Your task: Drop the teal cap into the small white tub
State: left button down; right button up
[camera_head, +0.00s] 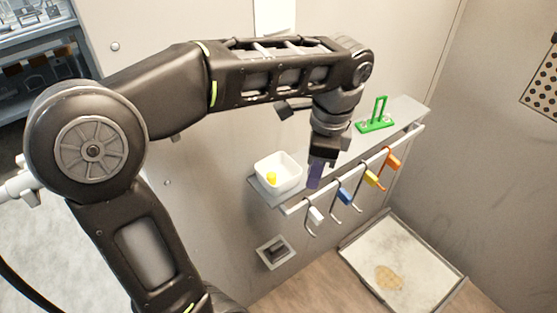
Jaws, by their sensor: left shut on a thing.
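My left gripper (318,163) is over the grey shelf, just right of the small white tub. It is shut on a purple piece (314,176) that hangs down below the jaws; the jaws partly hide it. The small white tub (290,184) stands at the shelf's left end, with a small yellow thing (271,178) in it. I cannot make out a teal cap anywhere in this view. My right gripper is not in view.
The narrow grey shelf (408,108) carries a green stand (377,124) at its far right. Hooks along its front rail bear white (317,214), blue (345,195), yellow (371,178) and orange (393,163) pieces. A pale tray (425,283) with a tan patch lies below on the floor.

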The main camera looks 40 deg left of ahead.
pick_arm(q)
jog(key=p, duration=0.3)
send_over(279, 181)
notch_tip(279, 181, down, 3)
jog(key=shift+f, duration=0.1)
notch_tip(279, 181, down, 2)
jog(key=shift+d+f+p, duration=0.1)
jog(key=shift+f+p, duration=0.1)
jog(key=shift+p, duration=0.15)
jog(key=shift+f+p, duration=0.3)
jog(key=shift+f, duration=0.05)
jog(key=shift+a+f, duration=0.2)
jog(key=shift+f, duration=0.05)
jog(key=shift+f, duration=0.1)
